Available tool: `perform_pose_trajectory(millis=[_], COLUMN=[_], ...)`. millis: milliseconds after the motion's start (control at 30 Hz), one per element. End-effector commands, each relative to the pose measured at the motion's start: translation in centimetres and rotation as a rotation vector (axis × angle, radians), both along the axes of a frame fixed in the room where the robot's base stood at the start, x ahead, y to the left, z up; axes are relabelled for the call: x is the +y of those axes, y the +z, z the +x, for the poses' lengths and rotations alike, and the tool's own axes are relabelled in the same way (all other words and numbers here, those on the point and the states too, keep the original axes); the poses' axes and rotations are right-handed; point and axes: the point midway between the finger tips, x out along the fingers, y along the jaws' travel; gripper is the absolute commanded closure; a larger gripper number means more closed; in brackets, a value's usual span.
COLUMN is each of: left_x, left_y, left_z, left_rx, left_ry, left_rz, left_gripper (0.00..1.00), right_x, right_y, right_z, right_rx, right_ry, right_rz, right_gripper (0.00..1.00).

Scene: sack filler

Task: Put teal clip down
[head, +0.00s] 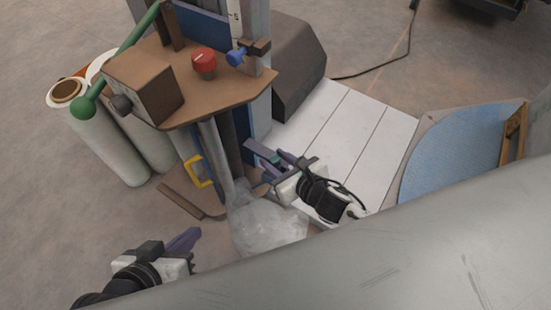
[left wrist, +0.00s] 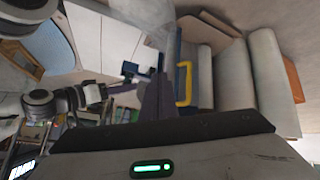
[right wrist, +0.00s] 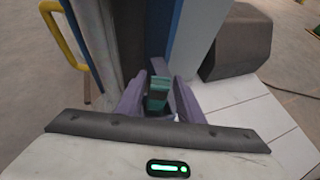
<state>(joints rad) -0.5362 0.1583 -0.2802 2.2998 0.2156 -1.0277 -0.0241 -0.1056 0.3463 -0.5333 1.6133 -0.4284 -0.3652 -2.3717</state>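The teal clip (right wrist: 157,93) sits between the purple fingers of my right gripper (right wrist: 158,98), which appear closed on it. In the head view the clip (head: 273,159) shows as a small teal patch, and my right gripper (head: 275,158) is beside the filler column, above the white slatted platform. Parts of the clip are hidden by the fingers. My left gripper (head: 185,241) is low at the left of the head view, empty, its purple fingers together; they also show together in the left wrist view (left wrist: 156,92).
A translucent sack (head: 268,226) is below the filler's grey pipes. The filler's brown top (head: 215,88) carries a red knob (head: 204,63). A yellow handle (head: 199,170) juts from the column. Pale cylinders (head: 113,145) stand at left. The white platform (head: 345,135) is largely clear.

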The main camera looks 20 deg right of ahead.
Motion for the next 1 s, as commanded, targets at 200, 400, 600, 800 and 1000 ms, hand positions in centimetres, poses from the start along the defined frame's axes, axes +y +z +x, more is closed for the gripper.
perform_pose_trajectory(millis=[200,400,600,800,1000], left_x=[0.0,0.1,0.7,1.7,2.2], left_y=[0.0,0.3,1.2,0.9,1.4], left_z=[0.0,0.0,0.2,-0.6,-0.7], left_rx=[0.0,0.0,-0.012,-0.027,-0.055], left_ry=[0.0,0.0,0.016,0.076,0.105], left_rz=[0.0,0.004,0.022,0.015,0.008], left_gripper=[1.0,1.0,1.0,1.0,1.0], right_x=[0.0,0.0,-0.8,-1.9,-2.6], right_y=[0.1,0.8,2.4,4.5,5.9], right_z=[0.0,0.0,-2.9,-6.7,-9.3], right_rx=[-0.001,-0.002,0.002,0.003,0.0], right_ry=[0.0,0.0,0.002,0.001,0.0], right_rz=[0.0,0.001,-0.002,0.0,0.0], right_gripper=[0.58,0.58,0.58,0.58,0.58])
